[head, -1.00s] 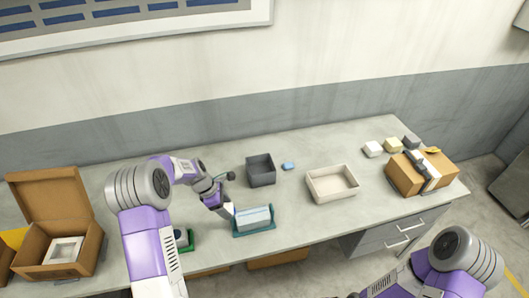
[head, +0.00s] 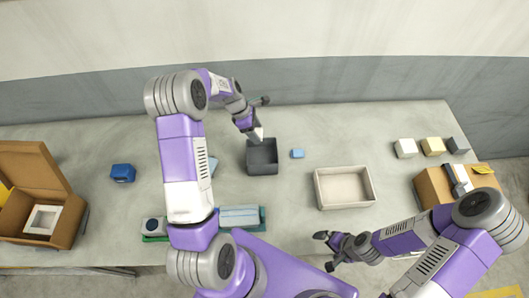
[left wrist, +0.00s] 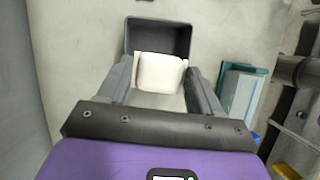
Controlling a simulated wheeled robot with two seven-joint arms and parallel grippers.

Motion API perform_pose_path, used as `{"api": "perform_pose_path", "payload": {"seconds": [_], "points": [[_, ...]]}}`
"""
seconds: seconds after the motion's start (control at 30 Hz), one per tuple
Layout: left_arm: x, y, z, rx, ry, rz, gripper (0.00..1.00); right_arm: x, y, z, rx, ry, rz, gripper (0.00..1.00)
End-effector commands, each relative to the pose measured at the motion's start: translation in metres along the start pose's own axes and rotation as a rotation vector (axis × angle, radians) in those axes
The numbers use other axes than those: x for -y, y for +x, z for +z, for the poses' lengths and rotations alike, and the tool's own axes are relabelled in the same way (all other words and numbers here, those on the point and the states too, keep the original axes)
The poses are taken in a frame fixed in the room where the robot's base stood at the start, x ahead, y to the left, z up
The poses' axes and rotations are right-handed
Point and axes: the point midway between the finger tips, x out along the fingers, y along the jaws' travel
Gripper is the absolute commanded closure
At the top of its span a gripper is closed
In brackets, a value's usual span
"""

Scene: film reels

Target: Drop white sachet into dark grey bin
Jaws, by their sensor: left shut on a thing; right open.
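The white sachet (left wrist: 160,72) is held between the fingers of my left gripper in the left wrist view. In the head view the left gripper (head: 256,136) is at the back edge of the dark grey bin (head: 263,160), and a small white part of the sachet (head: 259,132) shows at its tip. In the left wrist view the bin (left wrist: 158,22) lies just beyond the sachet, which overlaps its near rim in the picture. The inside of the bin that shows looks empty. My right gripper (head: 328,250) is open and empty at the front of the table.
A small blue block (head: 297,154) lies right of the bin. A cream tray (head: 345,188) stands further right. A teal tray (head: 240,217) is in front, partly behind my left arm. A dark blue box (head: 122,173) and an open carton (head: 42,200) are at left.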

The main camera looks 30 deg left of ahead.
Motion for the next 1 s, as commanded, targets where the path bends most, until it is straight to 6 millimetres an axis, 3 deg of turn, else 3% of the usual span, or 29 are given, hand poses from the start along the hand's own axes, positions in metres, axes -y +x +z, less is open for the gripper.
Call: {"api": "perform_pose_path", "payload": {"seconds": [0.4,0.73,0.77,0.93,1.0], "points": [[-0.002,0.045,-0.019,0.0,0.0,-0.001,0.64,-0.013,0.036,-0.002,-0.001,0.0,0.0,0.0],[-0.002,0.047,-0.019,0.0,0.0,0.0,0.64,-0.014,0.037,-0.002,-0.001,0.0,0.0,0.0],[-0.002,0.047,-0.019,0.0,0.0,0.0,0.31,-0.014,0.037,-0.002,-0.001,0.0,0.0,0.0],[-0.002,0.047,-0.019,0.0,0.0,0.0,0.05,-0.014,0.037,-0.002,-0.001,0.0,0.0,0.0],[-0.002,0.047,-0.019,0.0,0.0,0.0,0.05,-0.014,0.037,-0.002,-0.001,0.0,0.0,0.0]]}}
